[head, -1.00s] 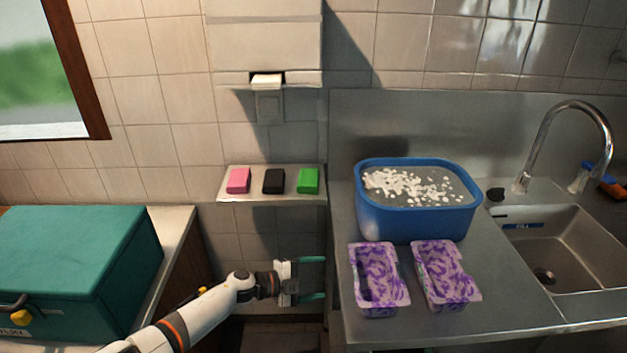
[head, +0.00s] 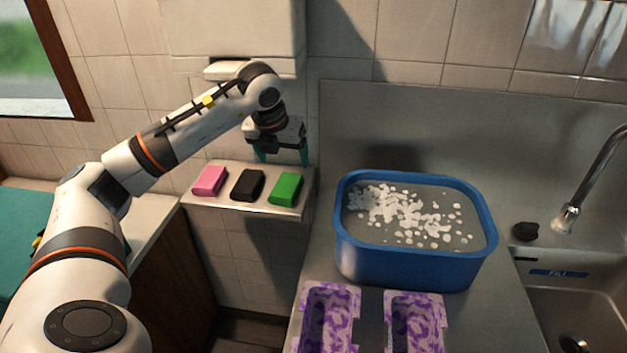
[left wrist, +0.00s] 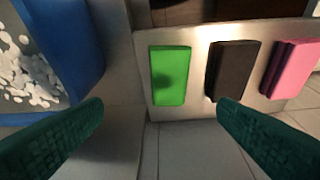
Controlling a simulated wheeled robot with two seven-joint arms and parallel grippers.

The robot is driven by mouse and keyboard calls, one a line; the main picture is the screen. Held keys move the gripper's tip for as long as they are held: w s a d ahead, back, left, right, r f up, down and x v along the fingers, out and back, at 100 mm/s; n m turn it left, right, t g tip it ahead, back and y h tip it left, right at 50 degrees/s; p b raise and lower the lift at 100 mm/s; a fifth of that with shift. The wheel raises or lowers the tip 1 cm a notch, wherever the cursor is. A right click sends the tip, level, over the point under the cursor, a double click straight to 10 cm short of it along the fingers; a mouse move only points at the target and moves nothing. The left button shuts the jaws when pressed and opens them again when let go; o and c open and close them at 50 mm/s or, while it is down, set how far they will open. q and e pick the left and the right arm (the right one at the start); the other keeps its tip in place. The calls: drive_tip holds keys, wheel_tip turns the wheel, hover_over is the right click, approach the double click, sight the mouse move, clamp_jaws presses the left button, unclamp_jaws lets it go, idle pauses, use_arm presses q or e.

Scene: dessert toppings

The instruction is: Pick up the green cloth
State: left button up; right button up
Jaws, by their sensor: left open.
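The green cloth (head: 286,189) is a small folded block at the right end of a wall shelf in the head view. It also shows in the left wrist view (left wrist: 170,75), ahead of and between my two fingers. My left gripper (head: 282,158) is open and empty, pointing down just behind and above the green cloth, apart from it. Its green fingertips also show in the left wrist view (left wrist: 160,118). My right gripper is not in view.
A black cloth (head: 247,185) and a pink cloth (head: 210,181) lie beside it on the shelf (head: 225,202). A blue tub (head: 400,262) with white bits floating in it stands on the steel counter to the right, with purple-patterned trays (head: 328,318) in front. A dispenser hangs above the shelf.

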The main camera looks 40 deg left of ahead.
use_arm(q)
drive_tip(key=p, duration=0.1)
approach(286, 184)
drive_tip(key=x, duration=0.2)
drive_tip(key=shift+w+f, duration=0.1)
drive_tip(key=shift+f, duration=0.25)
drive_tip(key=shift+w+f, duration=0.25)
drive_tip(key=shift+f, duration=0.05)
drive_tip(key=p+x, duration=0.2)
drive_tip(key=x, duration=0.2)
drive_tip(key=shift+w+a+f, duration=0.15)
drive_tip(key=shift+w+f, duration=0.1)
drive_tip(key=shift+f, duration=0.35)
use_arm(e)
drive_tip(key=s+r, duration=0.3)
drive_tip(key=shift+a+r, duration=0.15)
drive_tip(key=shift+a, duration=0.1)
use_arm(q)
drive_tip(key=shift+f, duration=0.2)
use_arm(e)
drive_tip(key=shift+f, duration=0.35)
use_arm(q)
drive_tip(key=shift+c, duration=0.2)
